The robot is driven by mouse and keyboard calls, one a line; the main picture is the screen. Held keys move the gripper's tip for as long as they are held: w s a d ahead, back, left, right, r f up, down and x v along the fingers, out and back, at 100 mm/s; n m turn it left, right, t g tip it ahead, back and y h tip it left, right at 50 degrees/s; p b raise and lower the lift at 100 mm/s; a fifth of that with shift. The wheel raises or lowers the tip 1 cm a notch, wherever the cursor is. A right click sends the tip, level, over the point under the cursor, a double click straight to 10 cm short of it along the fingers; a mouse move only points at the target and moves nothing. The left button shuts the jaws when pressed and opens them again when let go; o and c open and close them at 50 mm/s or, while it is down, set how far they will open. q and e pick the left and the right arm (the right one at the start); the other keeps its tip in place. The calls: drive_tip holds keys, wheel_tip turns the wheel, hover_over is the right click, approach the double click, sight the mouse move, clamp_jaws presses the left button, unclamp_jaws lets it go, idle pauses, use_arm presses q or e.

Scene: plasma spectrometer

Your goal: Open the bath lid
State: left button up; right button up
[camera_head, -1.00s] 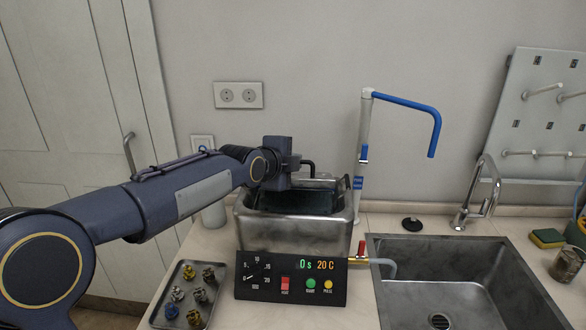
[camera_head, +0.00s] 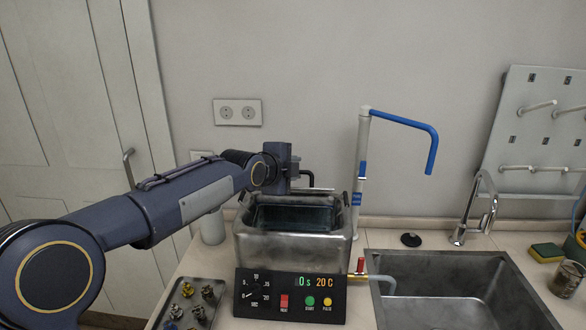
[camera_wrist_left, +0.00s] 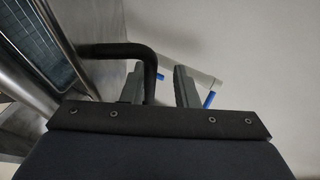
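The steel bath (camera_head: 290,248) stands on the counter behind its black control panel (camera_head: 290,294). Its top is uncovered, and its dark interior shows (camera_head: 295,217). The lid appears swung up at the back, seen nearly edge-on, so its exact angle is hard to tell. The black lid handle (camera_head: 308,177) sticks up behind the bath; it also shows in the left wrist view (camera_wrist_left: 120,50). My left gripper (camera_head: 294,172) is at the handle behind the bath. In the left wrist view its fingers (camera_wrist_left: 160,87) are apart, with the handle's end between them. My right gripper is out of view.
A white stand with a blue arm (camera_head: 405,118) rises right of the bath. A sink (camera_head: 450,270) with a tap (camera_head: 487,210) lies further right. A tray of small parts (camera_head: 190,305) is at front left. A bottle (camera_head: 212,228) stands left of the bath.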

use_arm(q)
drive_tip(key=shift+o, duration=0.2)
drive_tip(key=b+v, duration=0.2)
drive_tip(key=v, duration=0.5)
drive_tip(key=shift+s+a, duration=0.15)
drive_tip(key=shift+s, duration=0.2)
drive_tip(key=shift+r, duration=0.15)
